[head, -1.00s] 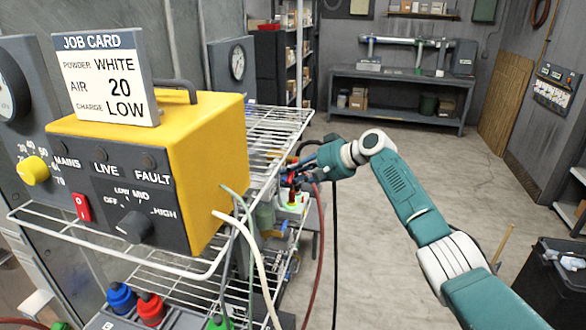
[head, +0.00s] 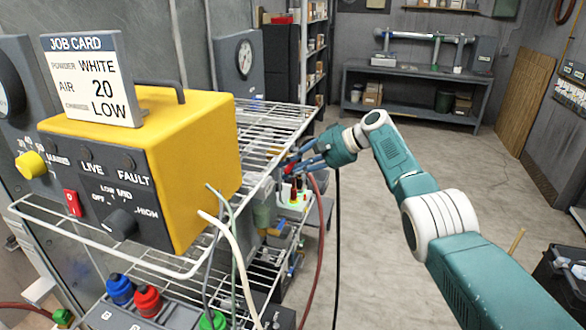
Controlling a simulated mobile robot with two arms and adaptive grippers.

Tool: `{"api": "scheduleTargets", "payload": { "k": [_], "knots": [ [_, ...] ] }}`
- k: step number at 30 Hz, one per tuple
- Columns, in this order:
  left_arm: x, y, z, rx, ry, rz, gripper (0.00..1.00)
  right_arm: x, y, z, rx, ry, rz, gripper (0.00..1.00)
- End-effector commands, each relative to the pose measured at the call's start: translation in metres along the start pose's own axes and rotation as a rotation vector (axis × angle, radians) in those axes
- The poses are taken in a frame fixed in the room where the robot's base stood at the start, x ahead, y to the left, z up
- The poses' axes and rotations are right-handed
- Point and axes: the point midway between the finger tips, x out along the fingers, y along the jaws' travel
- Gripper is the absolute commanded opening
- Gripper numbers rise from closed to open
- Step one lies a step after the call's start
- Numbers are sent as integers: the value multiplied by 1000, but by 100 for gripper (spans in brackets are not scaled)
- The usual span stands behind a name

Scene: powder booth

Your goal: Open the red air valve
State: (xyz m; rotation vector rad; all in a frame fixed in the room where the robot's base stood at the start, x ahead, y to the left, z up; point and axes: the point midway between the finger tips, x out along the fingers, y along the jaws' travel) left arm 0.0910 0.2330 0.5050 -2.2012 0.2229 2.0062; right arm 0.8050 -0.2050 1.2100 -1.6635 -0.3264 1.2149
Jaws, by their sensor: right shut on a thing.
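The red air valve (head: 289,169) shows as a small patch of red at the right edge of the wire rack, beyond the yellow box. My right gripper (head: 293,164) reaches it from the right, with its dark fingers shut on it. The fingers and the rack edge hide most of the valve, so I cannot tell the angle of its handle. My left gripper is not in view.
A yellow control box (head: 205,165) with a job card (head: 92,80) stands on the wire rack (head: 270,130). A red hose (head: 318,235) and a black cable hang below my right gripper. Bottles with blue and red caps stand lower left.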

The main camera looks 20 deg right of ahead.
Motion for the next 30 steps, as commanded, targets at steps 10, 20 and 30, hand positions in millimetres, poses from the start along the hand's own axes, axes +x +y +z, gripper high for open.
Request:
{"api": "scheduleTargets", "payload": {
  "k": [10, 20, 30],
  "knots": [
    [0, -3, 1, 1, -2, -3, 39, -1, -2, 0, 4, 0, -4, 38],
    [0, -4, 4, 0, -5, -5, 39, -2, -1, 0, 2, 1, -3, 38],
    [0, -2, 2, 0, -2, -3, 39, -50, 0, -2, 1, 5, -4, 38]
  ]
}}
